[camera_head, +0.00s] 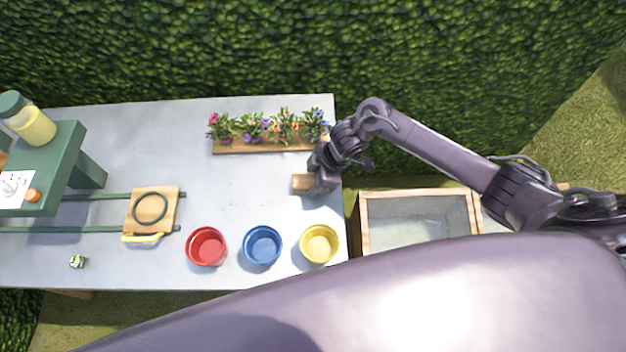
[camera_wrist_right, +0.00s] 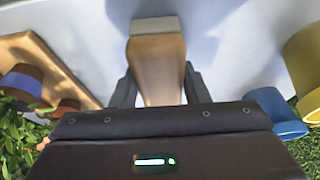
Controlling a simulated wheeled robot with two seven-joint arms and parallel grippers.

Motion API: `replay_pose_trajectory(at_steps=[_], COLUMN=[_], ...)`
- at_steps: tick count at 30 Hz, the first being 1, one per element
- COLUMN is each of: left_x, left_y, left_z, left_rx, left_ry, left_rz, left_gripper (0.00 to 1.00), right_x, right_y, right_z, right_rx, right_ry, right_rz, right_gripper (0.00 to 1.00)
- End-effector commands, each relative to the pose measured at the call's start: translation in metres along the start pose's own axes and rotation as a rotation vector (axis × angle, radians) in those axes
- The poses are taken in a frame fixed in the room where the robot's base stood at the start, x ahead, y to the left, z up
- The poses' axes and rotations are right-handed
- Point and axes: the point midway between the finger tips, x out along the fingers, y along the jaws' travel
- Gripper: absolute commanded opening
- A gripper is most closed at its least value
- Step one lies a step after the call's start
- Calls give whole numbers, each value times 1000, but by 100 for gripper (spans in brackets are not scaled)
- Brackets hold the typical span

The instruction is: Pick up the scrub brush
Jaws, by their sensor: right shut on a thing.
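The scrub brush (camera_head: 301,183), a small wooden block, is at the right part of the grey table, between the flower planter and the colored pots. My right gripper (camera_head: 314,182) is shut on it. In the right wrist view the brush (camera_wrist_right: 157,58) lies between both fingers (camera_wrist_right: 159,80), its paler end pointing away from the gripper. I cannot tell whether the brush touches the table. My left gripper is not in view.
A wooden planter (camera_head: 260,146) with flowers stands behind the brush. Red (camera_head: 206,246), blue (camera_head: 262,245) and yellow (camera_head: 319,244) pots line the front. A green stand (camera_head: 60,165) and a wooden board (camera_head: 140,220) are at left. A wood-framed box (camera_head: 420,192) is beyond the table's right edge.

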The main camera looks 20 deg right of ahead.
Motion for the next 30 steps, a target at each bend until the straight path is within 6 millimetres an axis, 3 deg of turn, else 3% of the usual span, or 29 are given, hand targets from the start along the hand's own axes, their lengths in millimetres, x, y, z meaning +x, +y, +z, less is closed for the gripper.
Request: replay_pose_trajectory(at_steps=[8,21,30], left_x=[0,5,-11], left_y=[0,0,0], left_z=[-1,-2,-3], left_rx=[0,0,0], left_ry=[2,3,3], left_rz=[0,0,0], left_gripper=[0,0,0], right_x=[-18,-114,-170], right_y=[1,2,1], right_z=[-8,-48,-70], right_rx=[-2,-6,-2], right_ry=[1,2,-2], right_rz=[2,7,4], right_gripper=[14,14,14])
